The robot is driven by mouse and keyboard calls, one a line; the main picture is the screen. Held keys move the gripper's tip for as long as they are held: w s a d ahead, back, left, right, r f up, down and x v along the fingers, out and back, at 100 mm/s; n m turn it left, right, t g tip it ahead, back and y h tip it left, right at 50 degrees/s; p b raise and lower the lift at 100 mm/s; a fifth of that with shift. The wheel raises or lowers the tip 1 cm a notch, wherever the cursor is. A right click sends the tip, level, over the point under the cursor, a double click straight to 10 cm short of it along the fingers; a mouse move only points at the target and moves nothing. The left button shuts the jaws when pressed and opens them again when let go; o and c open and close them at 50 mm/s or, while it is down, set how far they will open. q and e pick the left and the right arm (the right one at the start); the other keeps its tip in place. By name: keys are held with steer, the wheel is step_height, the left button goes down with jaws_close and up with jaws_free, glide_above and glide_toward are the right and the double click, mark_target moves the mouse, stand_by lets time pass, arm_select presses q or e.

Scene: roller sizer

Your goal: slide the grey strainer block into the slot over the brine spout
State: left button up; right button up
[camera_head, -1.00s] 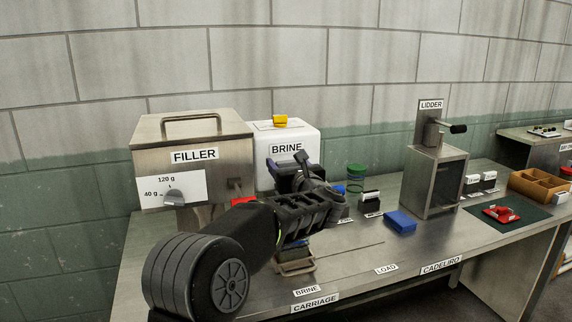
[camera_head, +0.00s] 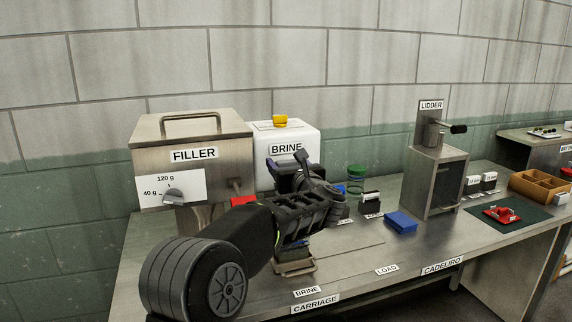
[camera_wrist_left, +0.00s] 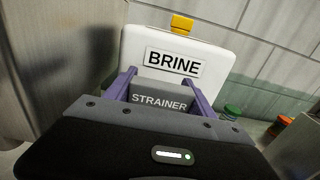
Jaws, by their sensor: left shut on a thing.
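The grey strainer block (camera_wrist_left: 160,98), lettered STRAINER, sits between the two purple fingers of my left gripper (camera_wrist_left: 163,88) in the left wrist view. The gripper is shut on it. Behind it stands the white brine tank (camera_wrist_left: 140,44) with a BRINE label and a yellow cap. In the head view my left gripper (camera_head: 293,172) is in front of the brine tank (camera_head: 306,138), and my wrist hides the block there. The spout and its slot are hidden, so I cannot tell how the block sits to them. My right gripper is not in view.
The steel filler (camera_head: 190,133) stands left of the brine tank. Right of my gripper are a green-lidded jar (camera_head: 356,172), a blue block (camera_head: 400,221) and the lidder (camera_head: 436,180). A metal carriage (camera_head: 295,268) sits below my wrist. The bench front near LOAD is clear.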

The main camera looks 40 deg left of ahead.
arm_select(q)
steer(key=shift+b, duration=0.45)
stand_by(0.7)
steer(key=shift+b, duration=0.5)
steer(key=shift+f+b, duration=2.6)
steer(key=shift+b, duration=0.35)
steer(key=o, duration=1.5)
